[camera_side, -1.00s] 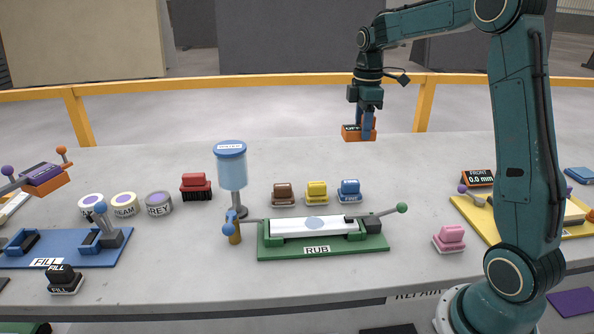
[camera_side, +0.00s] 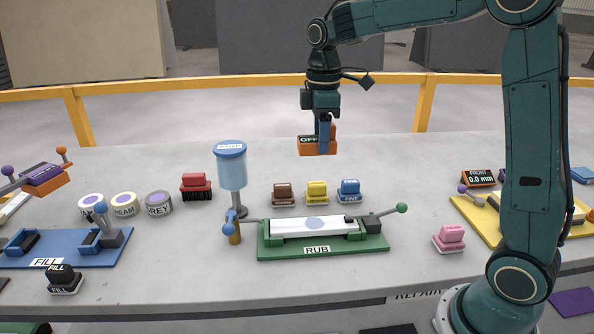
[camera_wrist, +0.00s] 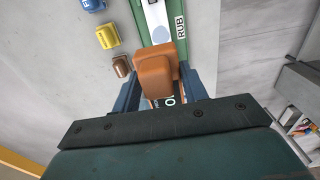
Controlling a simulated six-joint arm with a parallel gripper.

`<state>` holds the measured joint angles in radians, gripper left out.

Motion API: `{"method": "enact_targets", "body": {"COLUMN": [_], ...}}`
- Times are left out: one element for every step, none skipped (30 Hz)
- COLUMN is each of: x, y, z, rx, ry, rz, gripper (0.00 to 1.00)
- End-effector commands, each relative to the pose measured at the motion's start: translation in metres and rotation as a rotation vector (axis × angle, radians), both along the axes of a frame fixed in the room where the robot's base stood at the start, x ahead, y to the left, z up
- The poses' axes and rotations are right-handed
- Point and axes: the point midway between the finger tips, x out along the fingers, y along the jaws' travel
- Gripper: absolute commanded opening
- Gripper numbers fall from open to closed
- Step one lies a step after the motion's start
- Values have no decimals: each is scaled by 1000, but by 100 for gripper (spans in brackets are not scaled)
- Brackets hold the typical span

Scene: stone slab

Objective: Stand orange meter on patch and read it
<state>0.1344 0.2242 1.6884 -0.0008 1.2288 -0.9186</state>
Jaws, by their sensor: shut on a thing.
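My gripper (camera_side: 324,142) is shut on the orange meter (camera_side: 311,148), whose dark display appears to read "OFF". It holds the meter in the air, above and behind the green RUB fixture. In the wrist view the orange meter (camera_wrist: 155,72) sits between the two blue fingers of my gripper (camera_wrist: 160,88). The patch (camera_side: 315,223) is a pale blue-grey oval on the white bar (camera_side: 285,226) clamped in the green RUB fixture (camera_side: 376,246). The wrist view shows part of the patch (camera_wrist: 158,13); the meter hides the fixture's near portion there.
Brown (camera_side: 284,194), yellow (camera_side: 317,193) and blue (camera_side: 349,192) blocks stand behind the fixture. A blue-topped dispenser (camera_side: 231,170) rises at its left. A green-knobbed lever (camera_side: 401,208) sticks out right. A pink block (camera_side: 449,239) stands farther right. The slab is clear between.

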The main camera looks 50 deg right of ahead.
Motion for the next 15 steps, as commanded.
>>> {"method": "enact_targets", "body": {"x": [0, 0, 0, 0, 0, 0, -1, -1, 0, -1, -1, -1, -1, -1, -1], "y": [0, 0, 0, 0, 0, 0, 0, 0, 0, 0, 0, 0, 0, 0, 0], "z": [-3, -5, -9, -12, -16, -21, -26, -32, -39, -45, -50, -58, -64, -70, -77], "rx": [1, 1, 0, 0, 0, 1, 1, 1, 0, 0, 1, 1, 0, 0, 0], "ry": [1, 1, 1, 3, 3, 4, 4, 5, 4, 6, 5, 5, 6, 6, 6], "rz": [0, 0, 0, 0, 0, 0, 0, 0, 0, 1, 1, 1, 1, 1, 1], "gripper": [17, 17, 17, 17, 17, 17, 17, 17, 17, 17, 17, 17, 17, 17, 17]}}
